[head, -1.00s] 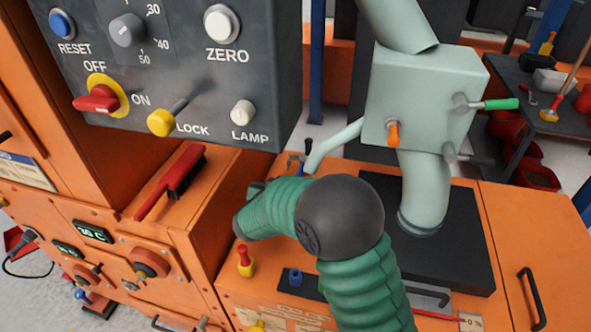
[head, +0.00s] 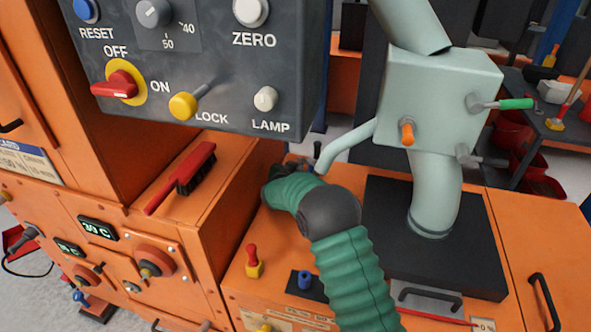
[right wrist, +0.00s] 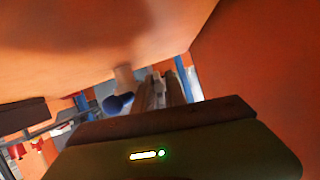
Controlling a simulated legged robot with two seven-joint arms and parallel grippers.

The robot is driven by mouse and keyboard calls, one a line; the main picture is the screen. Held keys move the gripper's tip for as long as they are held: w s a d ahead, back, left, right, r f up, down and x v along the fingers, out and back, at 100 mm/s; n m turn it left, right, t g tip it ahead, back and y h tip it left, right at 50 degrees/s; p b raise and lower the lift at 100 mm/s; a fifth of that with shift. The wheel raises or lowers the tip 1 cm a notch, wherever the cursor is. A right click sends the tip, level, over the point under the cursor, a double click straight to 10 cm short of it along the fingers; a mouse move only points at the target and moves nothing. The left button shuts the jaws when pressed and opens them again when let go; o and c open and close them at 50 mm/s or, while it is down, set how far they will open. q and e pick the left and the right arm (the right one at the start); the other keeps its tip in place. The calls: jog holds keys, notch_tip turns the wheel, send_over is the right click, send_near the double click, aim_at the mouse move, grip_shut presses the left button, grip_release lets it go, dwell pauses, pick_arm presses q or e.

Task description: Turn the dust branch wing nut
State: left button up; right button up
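The pale green dust branch pipe (head: 345,146) slopes down from the grey-green duct box (head: 437,98) to the back of the orange top. A small dark upright handle (head: 317,150) stands at its lower end; I cannot tell whether it is the wing nut. My right arm reaches from the bottom to this spot. My right gripper (head: 290,166) is beside the branch's lower end, mostly hidden. In the right wrist view, the fingers (right wrist: 162,90) point forward, close together, with a dark blue knob (right wrist: 118,103) to their left. Whether they touch anything is unclear. My left gripper is out of view.
The control panel (head: 210,62) overhangs at upper left. A red brush (head: 184,178) lies on the orange ledge. A yellow-and-red knob (head: 253,262) and a blue knob (head: 304,280) stand near my right forearm. An orange wall (right wrist: 250,60) is close on the wrist view's right.

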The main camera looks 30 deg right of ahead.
jog(key=shift+d+f, duration=0.1)
jog(key=shift+d, duration=0.15)
jog(key=shift+w+a, duration=0.1)
grip_shut()
jog(key=shift+a+f+n+g+b, duration=0.1)
jog(key=shift+f+n+g+b, duration=0.15)
jog(key=shift+n+b, duration=0.4)
jog(key=shift+r+n+g+h+b, duration=0.1)
jog(key=shift+n+g+h+b, duration=0.3)
jog(key=shift+n+h, duration=0.3)
jog(key=shift+r+n+g, duration=0.1)
jog(key=shift+n+g, duration=0.15)
jog(key=shift+n, duration=0.3)
